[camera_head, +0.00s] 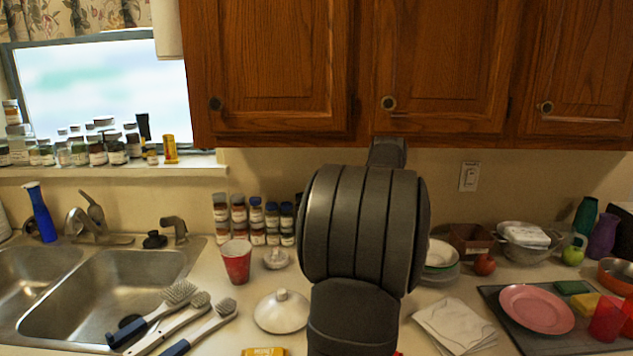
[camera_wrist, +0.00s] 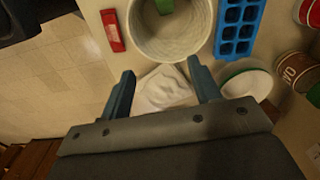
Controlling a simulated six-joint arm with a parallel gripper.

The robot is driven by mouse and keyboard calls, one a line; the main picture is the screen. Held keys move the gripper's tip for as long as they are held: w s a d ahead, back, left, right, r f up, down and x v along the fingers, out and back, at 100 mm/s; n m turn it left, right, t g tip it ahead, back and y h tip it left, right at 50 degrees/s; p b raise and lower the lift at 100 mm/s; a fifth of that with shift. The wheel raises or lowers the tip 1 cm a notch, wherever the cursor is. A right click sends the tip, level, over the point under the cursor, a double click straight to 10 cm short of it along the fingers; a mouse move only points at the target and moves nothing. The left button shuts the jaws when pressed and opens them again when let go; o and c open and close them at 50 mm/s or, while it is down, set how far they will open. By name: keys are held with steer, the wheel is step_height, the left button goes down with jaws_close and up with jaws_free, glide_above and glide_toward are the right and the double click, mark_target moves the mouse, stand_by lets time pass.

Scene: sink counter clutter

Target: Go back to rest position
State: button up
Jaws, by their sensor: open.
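In the wrist view my gripper (camera_wrist: 160,82) is open, with its two dark fingers apart and nothing between them. Below it in that view are a folded white cloth (camera_wrist: 163,92) and a round whitish bowl or pot (camera_wrist: 172,55). In the head view my dark arm stands upright in the middle, in front of the cabinets. The gripper itself cannot be made out there.
A steel double sink (camera_head: 115,290) is at the left, with brushes (camera_head: 165,315) at its edge. A red cup (camera_head: 236,262) and a white lid (camera_head: 281,311) stand left of my arm. Wooden cabinets (camera_head: 440,70) hang above. A pink plate (camera_head: 537,308) lies at the right.

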steer(key=s+a+f, duration=0.2)
steer(key=s+f, duration=0.3)
steer(key=s, duration=0.5)
steer(key=s+a+f, duration=0.1)
steer(key=s+f, duration=0.5)
steer(key=s, duration=0.4)
steer(key=w+a+f, duration=0.3)
steer(key=w+a, duration=0.1)
steer(key=a, duration=0.1)
steer(key=shift+a+f, duration=0.2)
steer(key=shift+a, duration=0.1)
